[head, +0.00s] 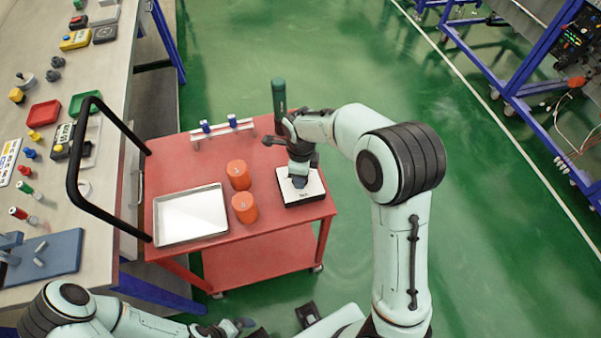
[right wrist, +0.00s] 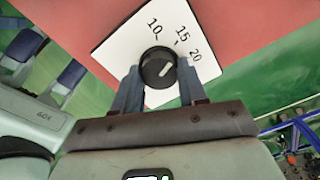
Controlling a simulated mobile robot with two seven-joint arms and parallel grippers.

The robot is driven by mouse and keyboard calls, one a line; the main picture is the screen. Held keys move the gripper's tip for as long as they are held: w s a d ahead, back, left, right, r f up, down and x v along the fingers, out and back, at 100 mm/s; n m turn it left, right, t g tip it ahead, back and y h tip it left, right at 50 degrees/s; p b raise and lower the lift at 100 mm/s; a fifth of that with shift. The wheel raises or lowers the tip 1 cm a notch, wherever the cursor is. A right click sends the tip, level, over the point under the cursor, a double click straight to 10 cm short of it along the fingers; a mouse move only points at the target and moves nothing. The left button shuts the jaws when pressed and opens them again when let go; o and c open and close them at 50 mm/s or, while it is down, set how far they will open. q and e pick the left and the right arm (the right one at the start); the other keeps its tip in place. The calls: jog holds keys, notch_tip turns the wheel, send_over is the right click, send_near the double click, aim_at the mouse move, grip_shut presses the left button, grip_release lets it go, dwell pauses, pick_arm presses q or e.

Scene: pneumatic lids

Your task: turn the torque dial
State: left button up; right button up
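The torque dial is a round black knob (right wrist: 158,68) with a pale pointer mark, on a white plate (right wrist: 118,48) marked 10, 15 and 20. Its pointer leans up and right, roughly toward the 20. In the head view the white plate (head: 311,190) lies on the cart's right side, and my gripper hides the knob. My right gripper (head: 298,180) points down over the plate. In the right wrist view its fingers (right wrist: 159,76) stand on both sides of the knob, very close; contact is unclear. My left gripper (head: 240,325) is low in the head view, away from the dial; its opening is unclear.
The red cart (head: 171,178) also carries a metal tray (head: 190,239), two orange cylinders (head: 238,175) (head: 244,207) and a white rack with blue-topped pieces (head: 222,130). A green-topped cylinder (head: 279,97) stands behind my right gripper. A cluttered bench (head: 112,88) is at left.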

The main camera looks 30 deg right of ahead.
jog(key=o, duration=0.4)
jog(key=shift+s, duration=0.1)
jog(key=shift+c, duration=0.2)
pick_arm(q)
jog(key=shift+w+r+p, duration=0.3)
jog(key=shift+r+p, duration=0.1)
jog(key=shift+r, duration=0.1)
jog(key=shift+w+r+p, duration=0.25)
jog(key=shift+r+p, duration=0.15)
jog(key=shift+r, duration=0.1)
pick_arm(e)
notch_tip(320, 180, up, 13)
jog(key=shift+r, duration=0.2)
